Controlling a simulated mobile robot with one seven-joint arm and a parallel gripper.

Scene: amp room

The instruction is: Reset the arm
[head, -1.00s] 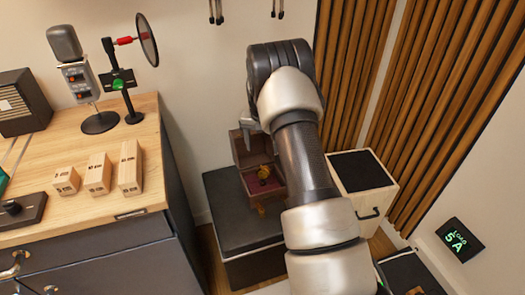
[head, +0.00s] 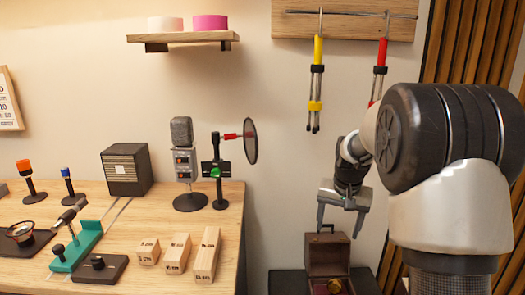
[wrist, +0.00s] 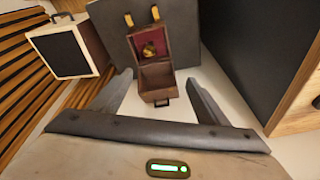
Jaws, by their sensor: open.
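My gripper (head: 341,208) is open and empty in the head view, its fingers pointing down above the small wooden chest. In the wrist view my gripper (wrist: 160,92) has its two fingers spread apart, with nothing between them. The wooden chest (head: 330,258) stands with its lid open and has a reddish lining and a gold item inside. The chest (wrist: 155,78) also shows in the wrist view, beyond the fingertips, with the gold item (wrist: 149,50) in it. My arm reaches in from the right of the head view.
The wooden desk (head: 150,262) at left holds a microphone (head: 182,140), a round filter (head: 250,141) on a stand, a speaker box (head: 126,170) and wooden blocks (head: 206,255). Yellow and red hanging tools (head: 317,85) are on the wall rack behind my gripper.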

